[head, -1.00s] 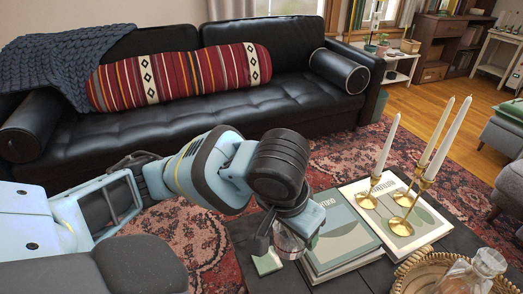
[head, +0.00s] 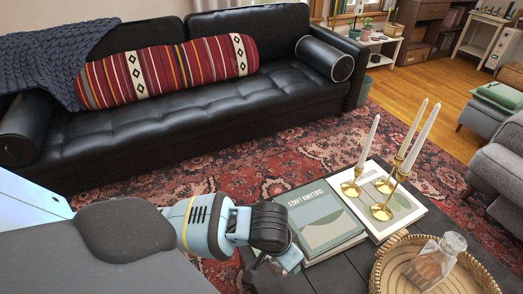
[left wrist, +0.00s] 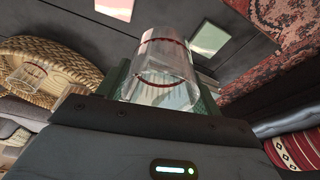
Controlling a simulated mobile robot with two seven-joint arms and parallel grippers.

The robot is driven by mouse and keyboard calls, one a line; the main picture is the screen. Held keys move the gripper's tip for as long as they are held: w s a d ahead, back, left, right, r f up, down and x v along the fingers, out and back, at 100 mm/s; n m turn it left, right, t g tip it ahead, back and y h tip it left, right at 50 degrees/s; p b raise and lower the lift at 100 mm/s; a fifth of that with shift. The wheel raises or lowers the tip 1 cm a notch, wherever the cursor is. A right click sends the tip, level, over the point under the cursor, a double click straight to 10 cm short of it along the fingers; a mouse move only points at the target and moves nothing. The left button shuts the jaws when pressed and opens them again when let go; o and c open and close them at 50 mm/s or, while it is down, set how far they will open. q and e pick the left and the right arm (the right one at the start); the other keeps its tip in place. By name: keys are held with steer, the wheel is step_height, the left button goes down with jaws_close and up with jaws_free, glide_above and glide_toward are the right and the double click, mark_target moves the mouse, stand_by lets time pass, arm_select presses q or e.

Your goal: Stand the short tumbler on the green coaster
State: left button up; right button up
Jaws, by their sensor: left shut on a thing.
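My left gripper (head: 285,260) is low over the near left part of the dark table in the head view. In the left wrist view, my left gripper (left wrist: 162,98) is shut on the short tumbler (left wrist: 163,65), a clear glass with thin red bands. The tumbler is not clearly visible in the head view. The green coaster (left wrist: 209,40) is a pale green square lying on the table, just beyond the tumbler in the wrist view and apart from it in the picture. My arm and gripper hide the coaster in the head view. My right gripper is not in view.
A green-grey book (head: 322,222) lies close to the right of my gripper. A white book (head: 405,212) carries brass candlesticks (head: 381,211). A wicker tray (head: 378,280) holds a glass decanter (head: 432,268). A pale pinkish square (left wrist: 116,8) lies on the table.

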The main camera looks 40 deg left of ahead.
arm_select(q)
steer(key=s+f+m+p, duration=0.2)
steer(key=s+f+p, duration=0.35)
steer(key=s, duration=0.25)
steer(key=shift+h, duration=0.3)
steer(key=w+a, duration=0.3)
steer(key=w, duration=0.1)
steer(key=w+a+f+b, duration=0.1)
steer(key=w+a, duration=0.2)
steer(key=w, duration=0.1)
steer(key=w+a+f+b, duration=0.1)
steer(key=w+a, duration=0.2)
steer(key=w, duration=0.1)
steer(key=shift+w+a+f, duration=0.15)
steer(key=shift+w+a, duration=0.05)
steer(key=shift+a, duration=0.1)
steer(key=shift+w+a+f+b, duration=0.15)
steer(key=shift+w+f+b, duration=0.05)
steer(key=shift+f, duration=0.45)
steer(key=shift+w+a+f+b, duration=0.15)
steer(key=shift+w+f+b, duration=0.05)
steer(key=shift+f, duration=0.95)
steer(key=shift+f, duration=0.1)
steer(key=o, duration=1.2)
steer(key=shift+c, duration=0.2)
